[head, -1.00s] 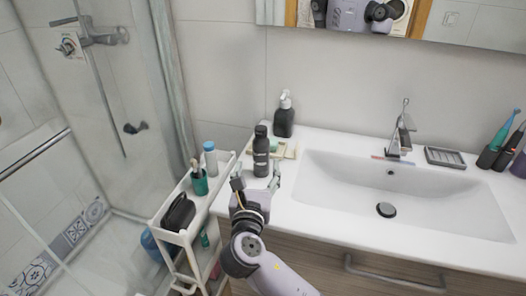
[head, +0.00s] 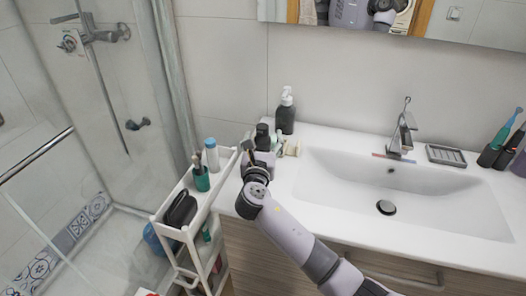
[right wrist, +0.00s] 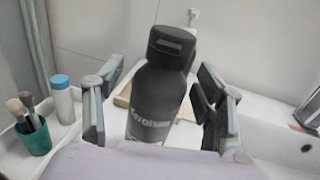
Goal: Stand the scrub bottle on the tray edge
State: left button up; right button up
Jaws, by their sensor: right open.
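The scrub bottle appears to be the dark bottle with a black cap (head: 262,131), upright at the left end of the sink counter. In the right wrist view the bottle (right wrist: 158,98) stands between the fingers of my right gripper (head: 262,146). The gripper is open, one finger on each side, with visible gaps. The cream tray (head: 292,149) shows beside and behind the bottle, and its edge (right wrist: 123,98) shows in the right wrist view. The bottle's base is hidden, so I cannot tell whether it rests on the tray or counter. My left gripper is not in view.
A dark pump bottle with a white top (head: 285,112) stands behind the tray. A white cart (head: 172,212) at the left holds a green cup with brushes (head: 201,180) and a blue-capped bottle (head: 212,156). The sink (head: 400,190) lies to the right.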

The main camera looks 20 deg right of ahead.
jog(key=shift+s, duration=0.1)
jog(key=c, duration=1.4)
grip_shut()
jog(key=shift+r, duration=0.15)
